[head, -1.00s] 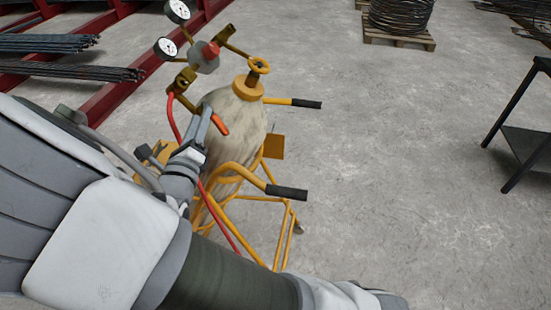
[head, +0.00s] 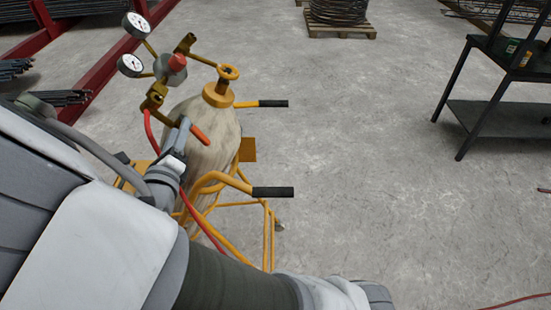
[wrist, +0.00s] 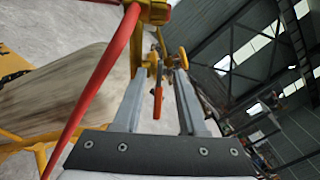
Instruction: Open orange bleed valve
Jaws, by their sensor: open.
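The orange bleed valve lever (head: 200,134) sits below the brass regulator fitting (head: 154,96), in front of the beige cylinder (head: 212,150). My gripper (head: 183,127) is right beside the lever, partly overlapping it in the head view. In the wrist view the orange lever (wrist: 157,100) lies between the two open fingers of my gripper (wrist: 160,76), with a visible gap on the right side. It looks nearer to the left finger; contact cannot be told. A yellow knob (wrist: 183,57) shows by the right fingertip.
A red hose (wrist: 97,85) runs down beside the left finger. The yellow cylinder cart (head: 268,240) has black-gripped handles (head: 272,192). A dark table (head: 495,110) stands at the right. The floor between is clear.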

